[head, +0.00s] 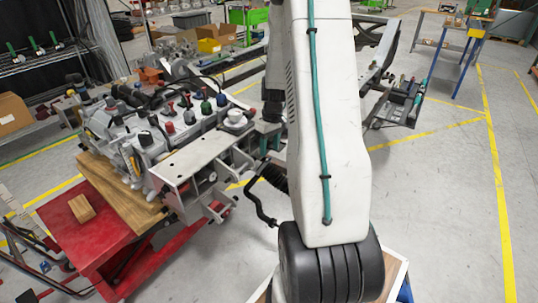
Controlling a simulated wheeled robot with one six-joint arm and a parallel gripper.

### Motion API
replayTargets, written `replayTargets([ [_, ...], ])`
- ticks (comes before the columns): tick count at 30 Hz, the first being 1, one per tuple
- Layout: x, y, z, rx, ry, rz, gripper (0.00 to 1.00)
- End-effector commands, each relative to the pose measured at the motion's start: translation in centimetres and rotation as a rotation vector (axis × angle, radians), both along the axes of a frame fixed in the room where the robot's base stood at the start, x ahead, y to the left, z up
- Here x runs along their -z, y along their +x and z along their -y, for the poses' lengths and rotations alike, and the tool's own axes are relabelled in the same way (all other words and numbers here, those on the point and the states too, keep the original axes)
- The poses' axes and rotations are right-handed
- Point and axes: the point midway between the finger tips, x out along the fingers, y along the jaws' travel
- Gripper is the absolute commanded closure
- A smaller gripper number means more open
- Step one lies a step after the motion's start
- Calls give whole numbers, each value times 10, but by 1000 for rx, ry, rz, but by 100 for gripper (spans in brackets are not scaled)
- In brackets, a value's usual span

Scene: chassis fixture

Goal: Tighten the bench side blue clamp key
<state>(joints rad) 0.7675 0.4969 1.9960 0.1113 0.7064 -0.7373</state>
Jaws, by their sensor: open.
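A blue clamp key (221,100) stands upright on the grey fixture (205,160), at the right end of a row of coloured keys. It is small here, and I cannot tell how tight it is. A green key (206,107) and red keys (189,117) stand to its left. My gripper (271,112) seems to be the dark end hanging beside my white arm, right of the blue key and apart from it. My arm hides part of it, its fingers are hard to make out, and nothing shows held in it.
The fixture carries a grey engine-like assembly (120,130) and rests by wooden boards (115,190) on a red cart (85,240). A black bent bar (262,205) juts out below the fixture. Another chassis part with small tools (402,95) lies right of my arm.

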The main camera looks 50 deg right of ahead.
Motion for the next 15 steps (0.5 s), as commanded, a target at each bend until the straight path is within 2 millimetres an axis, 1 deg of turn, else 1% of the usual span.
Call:
replayTargets([
  [1, 10, -1, -2, 0, 3, -4, 53],
  [6, 29, 0, -3, 0, 1, -2, 53],
  [10, 36, 0, -4, 0, 0, -1, 53],
  [15, 37, 0, -4, 0, 0, 0, 53],
])
